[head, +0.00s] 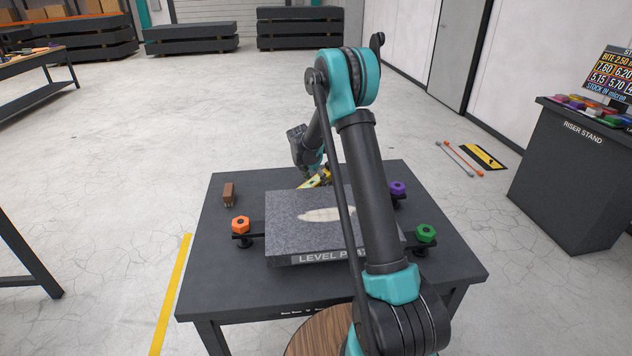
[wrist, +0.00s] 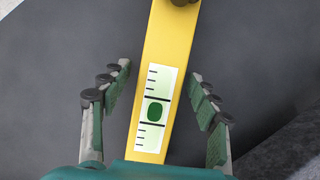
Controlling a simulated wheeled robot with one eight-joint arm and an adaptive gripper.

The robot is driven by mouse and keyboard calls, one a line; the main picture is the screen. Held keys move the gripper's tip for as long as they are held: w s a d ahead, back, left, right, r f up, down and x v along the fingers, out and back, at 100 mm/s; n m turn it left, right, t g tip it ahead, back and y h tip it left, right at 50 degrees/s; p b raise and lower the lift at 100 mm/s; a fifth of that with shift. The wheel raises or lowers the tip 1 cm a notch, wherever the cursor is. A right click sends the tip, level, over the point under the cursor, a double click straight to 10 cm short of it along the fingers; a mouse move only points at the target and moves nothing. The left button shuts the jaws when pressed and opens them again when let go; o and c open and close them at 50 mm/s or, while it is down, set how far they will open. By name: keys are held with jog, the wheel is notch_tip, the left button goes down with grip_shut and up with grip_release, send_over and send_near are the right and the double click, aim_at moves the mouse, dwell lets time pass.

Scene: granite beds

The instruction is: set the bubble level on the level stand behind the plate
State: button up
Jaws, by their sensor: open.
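The bubble level is a yellow bar with a pale vial window and a green bubble; it runs lengthwise through the middle of the wrist view (wrist: 155,85). In the head view a small yellow part of it (head: 313,182) shows behind the granite level plate (head: 290,231), under my arm's end. My gripper (wrist: 160,85) is open, with one finger on each side of the bar and a gap on both sides. In the head view the fingers are mostly hidden. I cannot make out the level stand or tell whether the bar rests on it.
Orange (head: 240,225), green (head: 425,234) and purple (head: 398,188) knobs stand around the plate. A brown brush-like block (head: 229,193) sits at the table's left. The dark table (head: 215,285) has bare room at front left. A riser stand (head: 575,175) stands to the right.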

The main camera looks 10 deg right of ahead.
jog(key=v, duration=1.2)
